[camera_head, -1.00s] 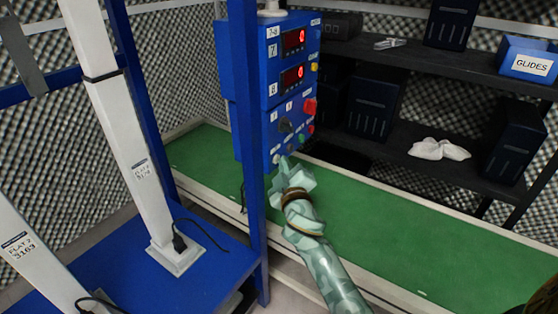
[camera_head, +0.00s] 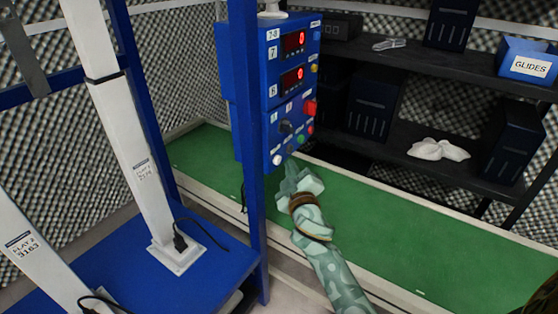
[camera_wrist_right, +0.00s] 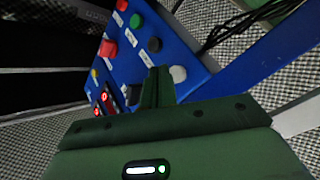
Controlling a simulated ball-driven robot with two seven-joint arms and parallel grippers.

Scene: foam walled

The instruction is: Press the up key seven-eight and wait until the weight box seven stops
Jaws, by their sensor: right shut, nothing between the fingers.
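The blue control box (camera_head: 290,85) is on a blue post and carries a "7-8" label. Its upper display (camera_head: 293,42), marked 7, and its lower display (camera_head: 292,78) both show a red 0. Low on its face are a white button (camera_head: 277,160), a green button (camera_head: 301,139) and a black knob (camera_head: 286,127); their small labels are unreadable. My right gripper (camera_head: 291,165) is shut and empty just below these buttons. In the right wrist view, its fingers (camera_wrist_right: 159,82) appear beside the white button (camera_wrist_right: 178,73); contact cannot be told. No weight box is identifiable. My left gripper is out of view.
A green strip (camera_head: 420,240) with pale edges runs behind the arm. Dark shelves on the right hold a blue "GLIDES" bin (camera_head: 528,62), dark boxes and a white cloth (camera_head: 438,149). White columns (camera_head: 130,150) stand on the left, one on a blue platform (camera_head: 150,280).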

